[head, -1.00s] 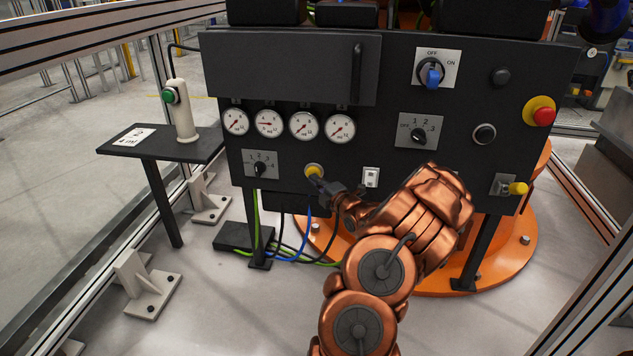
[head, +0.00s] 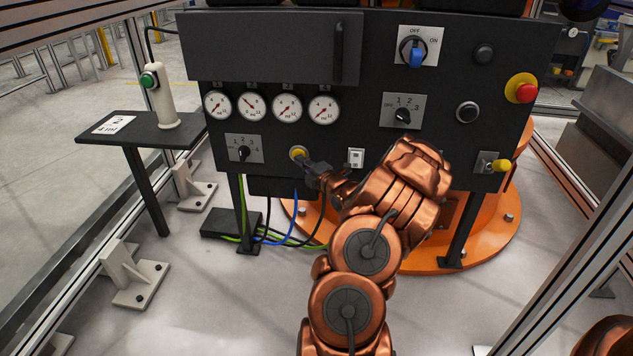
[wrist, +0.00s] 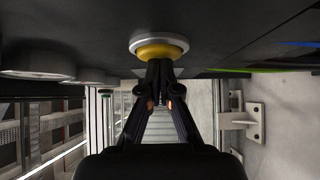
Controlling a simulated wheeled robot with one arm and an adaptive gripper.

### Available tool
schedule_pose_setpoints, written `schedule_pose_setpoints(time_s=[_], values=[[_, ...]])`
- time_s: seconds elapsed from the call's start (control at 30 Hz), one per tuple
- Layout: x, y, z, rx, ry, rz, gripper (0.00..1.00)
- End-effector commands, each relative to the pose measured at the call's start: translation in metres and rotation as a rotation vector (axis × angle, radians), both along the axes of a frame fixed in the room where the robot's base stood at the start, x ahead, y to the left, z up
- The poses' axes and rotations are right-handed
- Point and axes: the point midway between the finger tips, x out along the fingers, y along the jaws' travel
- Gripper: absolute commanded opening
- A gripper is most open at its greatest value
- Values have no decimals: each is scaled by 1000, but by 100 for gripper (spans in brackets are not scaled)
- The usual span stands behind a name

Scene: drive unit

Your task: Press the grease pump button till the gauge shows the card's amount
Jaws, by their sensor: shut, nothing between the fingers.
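My gripper (head: 309,163) is shut and empty, its fingertips at the yellow button (head: 298,153) on the black panel. In the wrist view the shut fingertips (wrist: 159,72) meet the yellow button (wrist: 155,51) inside its pale ring; I cannot tell how far it is pressed. Several round white gauges (head: 252,107) sit in a row above it. The second gauge's needle points to the upper left; its exact reading is too small to tell. A white card (head: 112,124) on the side table shows a large 2 and a smaller line that looks like 4 ml.
A numbered selector (head: 243,151) is left of the button, a white rocker switch (head: 356,158) to its right. A red emergency stop (head: 524,91) is far right. A pale handle with a green button (head: 149,81) stands on the black side table (head: 150,141).

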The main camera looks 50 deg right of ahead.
Motion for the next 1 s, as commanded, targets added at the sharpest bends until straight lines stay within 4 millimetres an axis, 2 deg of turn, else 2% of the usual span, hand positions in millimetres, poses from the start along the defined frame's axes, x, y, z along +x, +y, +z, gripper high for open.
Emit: schedule_pose_setpoints(time_s=[0.3,1.0], values=[[-10,36,-2,5,5,19,0],[-92,53,-2,7,8,15,0]])
